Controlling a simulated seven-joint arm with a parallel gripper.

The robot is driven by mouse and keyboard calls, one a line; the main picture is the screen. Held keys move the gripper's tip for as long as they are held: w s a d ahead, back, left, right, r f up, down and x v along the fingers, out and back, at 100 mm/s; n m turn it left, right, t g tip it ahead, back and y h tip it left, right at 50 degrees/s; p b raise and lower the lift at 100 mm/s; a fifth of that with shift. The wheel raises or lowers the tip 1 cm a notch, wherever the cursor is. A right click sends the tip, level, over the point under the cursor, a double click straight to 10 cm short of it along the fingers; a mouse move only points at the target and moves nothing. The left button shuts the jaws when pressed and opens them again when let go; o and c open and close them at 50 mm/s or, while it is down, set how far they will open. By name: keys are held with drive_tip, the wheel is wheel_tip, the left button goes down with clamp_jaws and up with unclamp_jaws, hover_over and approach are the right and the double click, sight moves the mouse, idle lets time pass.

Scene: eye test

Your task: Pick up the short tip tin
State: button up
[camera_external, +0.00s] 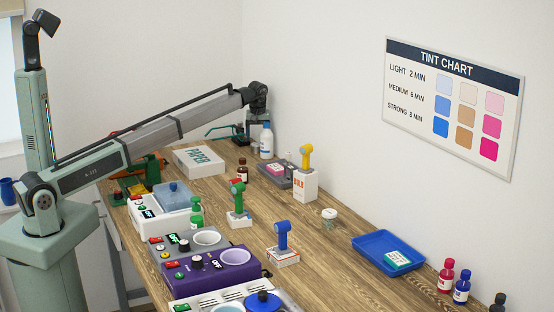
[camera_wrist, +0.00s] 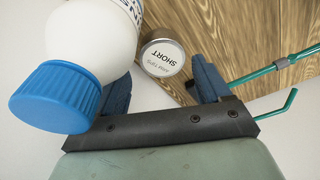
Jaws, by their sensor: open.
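The short tip tin (camera_wrist: 163,59) is small and round, with a white lid that reads SHORT. In the wrist view it shows upside down, near the wood table's edge and right of a white bottle. My gripper (camera_wrist: 161,68) is open, its two blue fingers apart with the tin seen between their tips. No contact with the tin shows, and I cannot tell the height gap. In the external view my gripper (camera_external: 250,132) is at the far end of the table beside the bottle; I cannot make out the tin there.
The white bottle with a blue cap (camera_wrist: 55,95) stands close by my left finger; it also shows in the external view (camera_external: 266,143). A PAPER box (camera_external: 199,160), a grey tray (camera_external: 275,176) and a small round white container (camera_external: 329,213) are on the table. Bare wood lies around that container.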

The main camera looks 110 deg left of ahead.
sight(257, 144)
drive_tip(key=shift+s+a+f, duration=0.15)
drive_tip(key=shift+a+f, duration=0.05)
drive_tip(key=shift+f, duration=1.1)
drive_tip(key=shift+s+a+f, duration=0.1)
drive_tip(key=shift+a+f, duration=0.05)
drive_tip(key=shift+f, duration=1.1)
drive_tip(key=shift+c, duration=0.3)
drive_tip(key=c, duration=0.8)
